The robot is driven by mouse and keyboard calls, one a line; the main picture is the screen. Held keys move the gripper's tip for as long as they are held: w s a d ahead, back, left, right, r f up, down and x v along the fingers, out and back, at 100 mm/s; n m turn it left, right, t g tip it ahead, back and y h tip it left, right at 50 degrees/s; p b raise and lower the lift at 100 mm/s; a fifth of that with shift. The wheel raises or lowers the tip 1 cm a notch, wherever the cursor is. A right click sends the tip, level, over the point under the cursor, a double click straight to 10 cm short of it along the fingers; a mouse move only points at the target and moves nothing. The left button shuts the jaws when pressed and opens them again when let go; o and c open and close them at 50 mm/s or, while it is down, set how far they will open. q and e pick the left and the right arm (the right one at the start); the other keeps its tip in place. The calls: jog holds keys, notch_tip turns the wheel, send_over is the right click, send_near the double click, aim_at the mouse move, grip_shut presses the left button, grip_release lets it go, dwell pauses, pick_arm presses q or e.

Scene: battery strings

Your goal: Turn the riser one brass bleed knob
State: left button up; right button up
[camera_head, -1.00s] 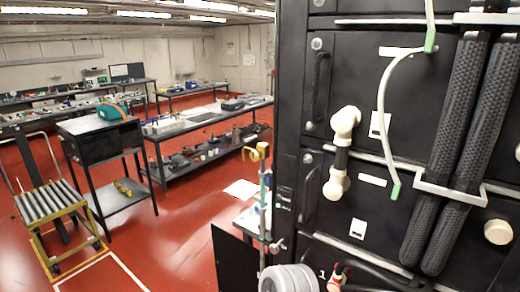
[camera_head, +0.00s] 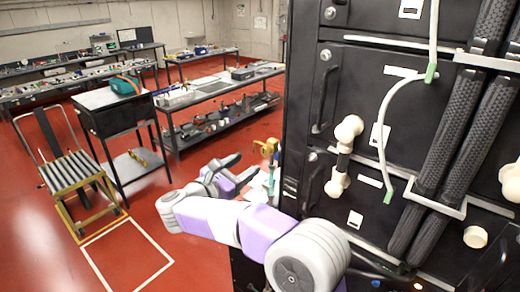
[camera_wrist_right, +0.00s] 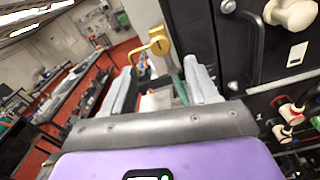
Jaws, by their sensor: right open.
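The brass bleed knob (camera_head: 268,147) stands on a slim vertical riser at the left edge of the black battery rack. In the right wrist view the brass piece (camera_wrist_right: 160,42) shows ahead of my fingers, near the top middle. My right gripper (camera_head: 246,166) is open, just left of and slightly below the knob in the head view. In the right wrist view its two grey fingers (camera_wrist_right: 161,76) are spread, with a green part of the riser (camera_wrist_right: 179,88) visible between them. The fingers do not appear to touch the knob. My left gripper is not in view.
The black rack (camera_head: 340,70) with white fittings, cables and ribbed black hoses fills the right side. Workbenches (camera_head: 215,95) stand behind at left. A roller cart (camera_head: 72,175) stands on the red floor, with open floor between it and the rack.

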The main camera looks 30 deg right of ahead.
aim_at(264, 152)
jog(key=p+x, duration=0.1)
jog(key=x, duration=0.6)
jog(key=shift+d, duration=0.2)
